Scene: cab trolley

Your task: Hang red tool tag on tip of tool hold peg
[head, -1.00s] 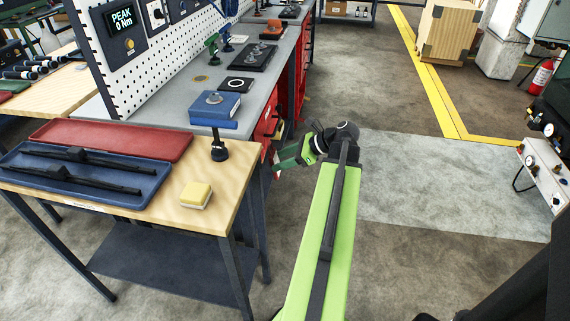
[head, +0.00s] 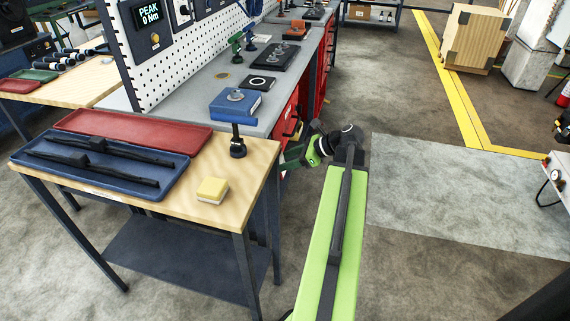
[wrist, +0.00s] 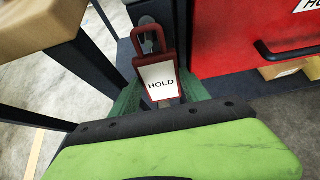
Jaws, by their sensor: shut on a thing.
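The red tool tag (wrist: 161,78) shows in the wrist view, with a white HOLD label and a red loop at its top. My gripper (wrist: 160,98) is shut on its lower part, between green fingers. The tag stands roughly upright, loop away from the wrist. A dark upright part with a grey rounded piece (wrist: 147,23) is right behind the loop. I cannot tell whether this is the tool hold peg, or whether the loop touches it. In the head view my gripper (head: 292,156) is beside the wooden table's right end; the tag is not discernible there.
The wooden-top table (head: 262,165) holds a blue tray (head: 178,168), a red tray (head: 190,136) and a yellow sponge-like block (head: 212,189). The grey bench (head: 205,77) with red drawers (head: 285,120) stands behind. Open floor lies to the right.

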